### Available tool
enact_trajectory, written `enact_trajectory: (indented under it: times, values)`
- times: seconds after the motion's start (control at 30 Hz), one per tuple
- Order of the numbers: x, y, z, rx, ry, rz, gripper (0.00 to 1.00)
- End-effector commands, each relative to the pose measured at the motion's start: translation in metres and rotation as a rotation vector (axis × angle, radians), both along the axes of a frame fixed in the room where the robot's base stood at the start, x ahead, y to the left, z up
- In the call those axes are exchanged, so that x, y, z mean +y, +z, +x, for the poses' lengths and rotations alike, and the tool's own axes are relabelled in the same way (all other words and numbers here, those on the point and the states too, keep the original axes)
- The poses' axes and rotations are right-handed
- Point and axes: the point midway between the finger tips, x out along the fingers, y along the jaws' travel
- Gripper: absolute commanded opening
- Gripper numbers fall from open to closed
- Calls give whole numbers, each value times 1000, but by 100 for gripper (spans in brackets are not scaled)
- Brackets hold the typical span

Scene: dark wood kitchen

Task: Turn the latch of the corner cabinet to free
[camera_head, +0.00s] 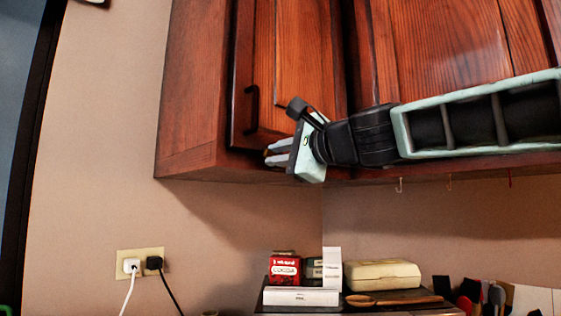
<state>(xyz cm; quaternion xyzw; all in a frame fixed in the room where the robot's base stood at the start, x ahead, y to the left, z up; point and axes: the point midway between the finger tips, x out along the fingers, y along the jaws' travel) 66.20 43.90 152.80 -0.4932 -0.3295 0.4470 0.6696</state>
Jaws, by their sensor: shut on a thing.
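The corner cabinet (190,110) is a reddish-brown wooden wall cabinet at the upper middle. Its door (290,60) carries a dark vertical handle (251,110) near the left edge and looks closed. My gripper (270,155) is at the lower edge of this door, below and right of the handle. Its pale fingers point left and are shut on the latch, which is mostly hidden between the fingertips. Which way the latch is turned cannot be seen. My arm reaches in from the right, in front of the cabinets.
Another cabinet door (435,45) is on the right, behind my arm. Below are a red cocoa box (285,269), a cream container (382,275) and a wooden spoon (395,300). An outlet (140,262) with two plugs is on the left wall.

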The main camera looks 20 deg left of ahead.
Motion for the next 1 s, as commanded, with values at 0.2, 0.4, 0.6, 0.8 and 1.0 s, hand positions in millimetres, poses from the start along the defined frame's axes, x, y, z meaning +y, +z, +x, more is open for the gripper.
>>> enact_trajectory:
  times: [0.2,0.4,0.6,0.8,1.0]
  values:
    - [1,-9,-1,-145,1,-60,0]
    - [1,-12,-2,-234,2,-97,0]
    - [1,-12,-2,-278,2,-117,0]
    - [1,-12,-2,-292,2,-123,0]
    - [1,-13,-2,-293,3,-124,0]
